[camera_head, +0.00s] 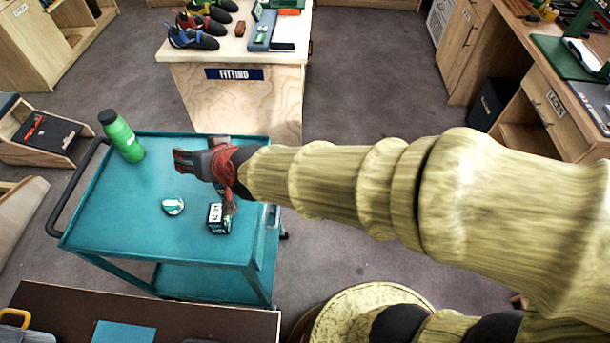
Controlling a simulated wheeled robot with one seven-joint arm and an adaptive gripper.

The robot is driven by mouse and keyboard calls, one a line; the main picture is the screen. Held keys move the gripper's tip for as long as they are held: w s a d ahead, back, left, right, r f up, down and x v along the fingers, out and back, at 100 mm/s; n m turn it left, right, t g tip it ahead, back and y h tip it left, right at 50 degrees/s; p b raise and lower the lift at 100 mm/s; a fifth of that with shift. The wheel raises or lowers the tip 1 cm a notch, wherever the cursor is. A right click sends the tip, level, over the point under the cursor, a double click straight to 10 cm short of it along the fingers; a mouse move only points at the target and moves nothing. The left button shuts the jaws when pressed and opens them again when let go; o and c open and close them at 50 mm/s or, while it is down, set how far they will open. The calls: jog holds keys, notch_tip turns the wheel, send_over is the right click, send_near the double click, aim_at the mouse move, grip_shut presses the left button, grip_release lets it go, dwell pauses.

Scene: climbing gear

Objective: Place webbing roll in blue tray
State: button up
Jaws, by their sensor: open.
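A small teal-and-white rounded item (173,206), which looks like the webbing roll, lies on the top of the teal cart (105,215). My gripper (204,182) is red and black and hangs over the right part of the cart. It is open, with its fingers spread. The rounded item is to the left of and below the gripper in the picture, apart from it. A small dark box with a white label (216,217) stands close under the lower finger; I cannot tell whether they touch. A blue-grey tray (259,42) lies on the fitting table at the back.
A green bottle (125,140) stands at the cart's back left corner. The fitting table (235,85) holds several climbing shoes (193,36). A flat blue piece (125,332) lies on the brown surface at the front. The cart's left half is mostly clear.

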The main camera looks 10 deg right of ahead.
jog(key=s+d+r+g+h, duration=0.1)
jog(key=s+d, duration=0.4)
jog(key=d, duration=0.6)
jog(key=s+d+r+g+h, duration=0.1)
jog(key=s+d, duration=0.3)
jog(key=d, duration=0.8)
jog(key=shift+s+d+r+h, duration=0.15)
jog(key=shift+s+r+h, duration=0.2)
jog(key=shift+r+h, duration=0.45)
jog(key=shift+o, duration=0.6)
jog(key=s+d+m+g+h, duration=0.1)
jog(key=s+d+h, duration=0.1)
jog(key=s+d, duration=0.5)
jog(key=shift+s+d+f+m+g+h, duration=0.25)
jog(key=shift+d+f, duration=0.2)
jog(key=shift+d, duration=0.25)
jog(key=shift+w, duration=0.1)
jog(key=shift+c, duration=1)
